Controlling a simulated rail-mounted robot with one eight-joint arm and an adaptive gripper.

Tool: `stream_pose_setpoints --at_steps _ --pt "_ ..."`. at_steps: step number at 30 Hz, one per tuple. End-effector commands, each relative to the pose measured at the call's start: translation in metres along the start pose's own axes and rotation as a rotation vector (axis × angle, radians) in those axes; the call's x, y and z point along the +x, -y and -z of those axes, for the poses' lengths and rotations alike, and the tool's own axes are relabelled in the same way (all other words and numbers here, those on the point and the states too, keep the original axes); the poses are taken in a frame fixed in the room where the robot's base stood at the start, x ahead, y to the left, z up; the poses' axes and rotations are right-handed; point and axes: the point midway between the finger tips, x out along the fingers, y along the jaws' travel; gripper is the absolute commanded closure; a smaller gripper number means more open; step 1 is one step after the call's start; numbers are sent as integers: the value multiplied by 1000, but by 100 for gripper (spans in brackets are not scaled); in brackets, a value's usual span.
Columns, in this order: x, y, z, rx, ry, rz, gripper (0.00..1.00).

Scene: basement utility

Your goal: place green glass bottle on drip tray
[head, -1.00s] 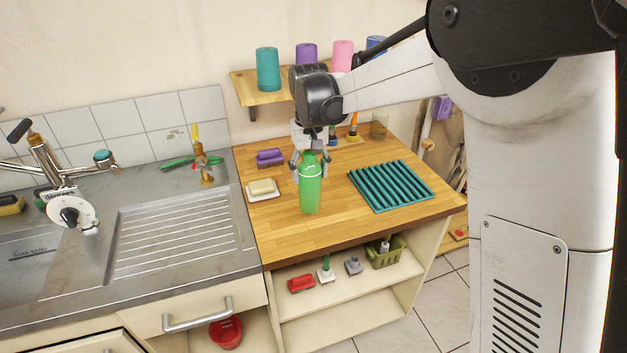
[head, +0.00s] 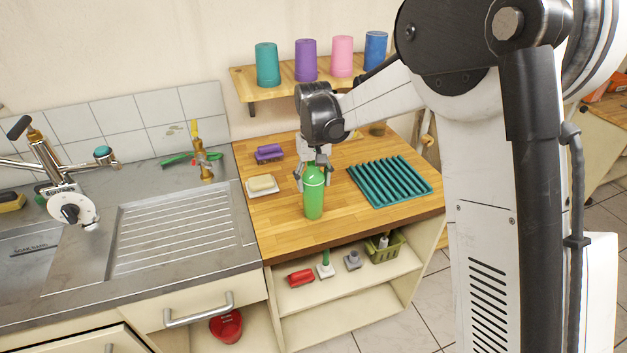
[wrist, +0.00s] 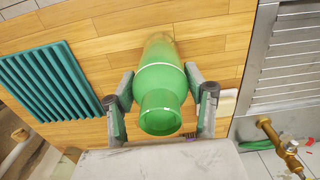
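The green glass bottle (head: 314,197) is upright at the wooden counter, left of the drip tray. My gripper (head: 314,176) is over its top from above. In the wrist view, the fingers of my gripper (wrist: 160,82) press against both sides of the bottle (wrist: 160,78), just below its shoulder. I cannot tell whether the bottle's base touches the wood. The drip tray (head: 390,182) is a flat teal ribbed tray on the right of the counter, with nothing on it. It also shows in the wrist view (wrist: 50,85).
A soap dish (head: 254,193) with a bar of soap and a purple brush (head: 269,153) are left of the bottle. A metal sink drainer (head: 180,233) adjoins the counter. A wall shelf (head: 290,92) with cups hangs behind. Bare wood separates bottle and tray.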

Motion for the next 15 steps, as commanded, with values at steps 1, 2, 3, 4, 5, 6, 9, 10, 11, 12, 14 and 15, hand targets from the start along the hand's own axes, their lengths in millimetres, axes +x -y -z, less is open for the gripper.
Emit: stream_pose_setpoints --at_steps 1,2,3,4,5,6,9,10,11,12,14,15 --pt "0 0 0 0 0 0 44" --pt "0 0 0 0 0 0 40" --pt "0 0 0 0 0 0 35" --pt "0 0 0 0 0 0 33" --pt "0 0 0 0 0 0 33" --pt "0 0 0 0 0 0 33" --pt "0 0 0 0 0 0 33" --pt "0 0 0 0 0 0 33" --pt "-1 0 0 0 0 0 33" --pt "-1 0 0 0 0 0 33" --pt "-3 0 0 0 0 0 33" --pt "-6 0 0 0 0 0 33"
